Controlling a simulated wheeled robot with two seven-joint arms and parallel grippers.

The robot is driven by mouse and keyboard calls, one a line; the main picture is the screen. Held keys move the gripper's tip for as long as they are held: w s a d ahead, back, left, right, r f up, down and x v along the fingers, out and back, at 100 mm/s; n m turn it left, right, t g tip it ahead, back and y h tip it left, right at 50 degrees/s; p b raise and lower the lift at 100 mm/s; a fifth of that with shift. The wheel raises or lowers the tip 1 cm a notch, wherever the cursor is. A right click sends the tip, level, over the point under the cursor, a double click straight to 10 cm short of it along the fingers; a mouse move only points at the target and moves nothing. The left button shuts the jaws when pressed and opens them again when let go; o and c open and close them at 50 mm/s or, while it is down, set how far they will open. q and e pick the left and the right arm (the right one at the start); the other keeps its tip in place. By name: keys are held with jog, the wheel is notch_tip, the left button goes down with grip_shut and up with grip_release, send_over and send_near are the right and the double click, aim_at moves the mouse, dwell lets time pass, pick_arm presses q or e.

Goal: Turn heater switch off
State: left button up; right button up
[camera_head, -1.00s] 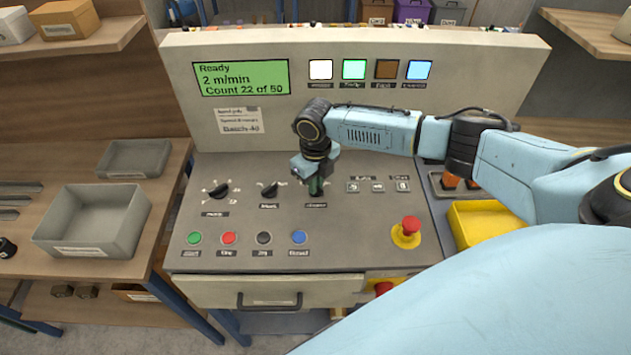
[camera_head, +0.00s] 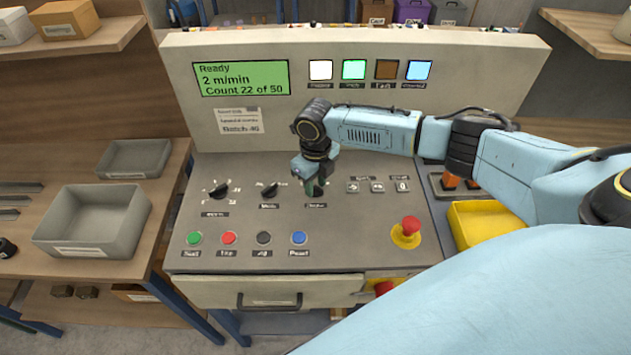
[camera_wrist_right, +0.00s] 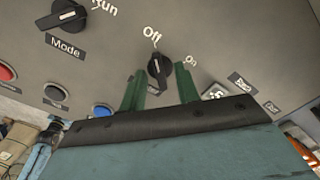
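The heater switch (camera_wrist_right: 159,70) is a black rotary knob on the grey sloping panel. In the right wrist view its pointer looks turned toward the "Off" label, with "On" to the right. My right gripper (camera_wrist_right: 160,83) has its two green fingers on either side of the knob, with small gaps visible, so it looks open around it. In the head view the right gripper (camera_head: 315,187) is over the third knob position and hides most of the switch. The label below is too blurred to read surely. My left gripper is not in view.
The mode knob (camera_head: 268,190) is just left of the gripper. Several coloured buttons (camera_head: 229,238) line the front, and a red emergency button (camera_head: 409,228) is at right. The upright panel with a green display (camera_head: 241,78) stands behind. A grey bin (camera_head: 92,220) is at left.

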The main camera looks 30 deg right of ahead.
aim_at(316, 187)
notch_tip(316, 187, up, 13)
jog(key=shift+r, duration=0.2)
dwell(0.4)
dwell(0.4)
